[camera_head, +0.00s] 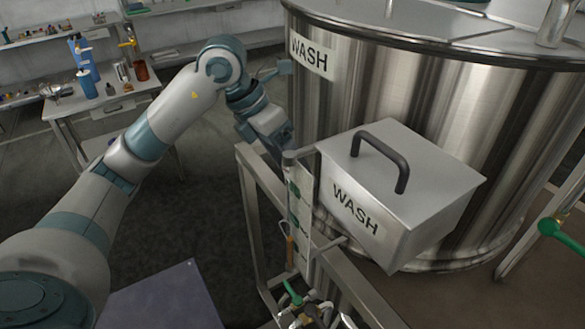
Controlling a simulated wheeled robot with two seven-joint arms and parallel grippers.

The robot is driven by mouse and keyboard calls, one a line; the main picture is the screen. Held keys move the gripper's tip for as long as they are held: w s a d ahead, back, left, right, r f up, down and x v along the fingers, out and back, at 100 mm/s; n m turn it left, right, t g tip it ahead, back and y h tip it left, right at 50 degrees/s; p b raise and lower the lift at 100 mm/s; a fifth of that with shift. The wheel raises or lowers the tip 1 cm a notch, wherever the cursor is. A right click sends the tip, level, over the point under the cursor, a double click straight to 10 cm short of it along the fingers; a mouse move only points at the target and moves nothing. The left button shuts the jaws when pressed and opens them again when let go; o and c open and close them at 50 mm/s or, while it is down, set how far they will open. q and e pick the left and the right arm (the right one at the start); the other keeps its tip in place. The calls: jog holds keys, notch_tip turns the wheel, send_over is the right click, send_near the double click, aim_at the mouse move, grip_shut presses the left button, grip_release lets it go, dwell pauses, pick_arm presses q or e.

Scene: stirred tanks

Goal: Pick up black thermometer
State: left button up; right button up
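I cannot make out a black thermometer in the head view. My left arm comes in from the left, bends at a raised elbow, and reaches down between the steel tank (400,110) and the metal frame (255,190). My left gripper (284,136) is at the end of this arm, close to the tank's left side. Its fingers are too dark and too covered to tell whether they are open or shut, or whether they hold anything. My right gripper is not in view.
A grey box (400,190) marked WASH, with a black handle (382,160), stands before the tank. A clear upright tube (300,215) and valves (297,305) are at its left. A table (105,100) with blue bottles stands at the back left. The floor between is open.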

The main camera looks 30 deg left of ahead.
pick_arm(q)
jog(key=shift+d+f, duration=0.1)
jog(key=shift+f, duration=0.1)
jog(key=shift+c, duration=0.6)
jog(key=c, duration=1.4)
jog(key=shift+o, duration=0.2)
jog(key=shift+r, duration=0.1)
notch_tip(320, 180, up, 18)
jog(key=b, duration=0.4)
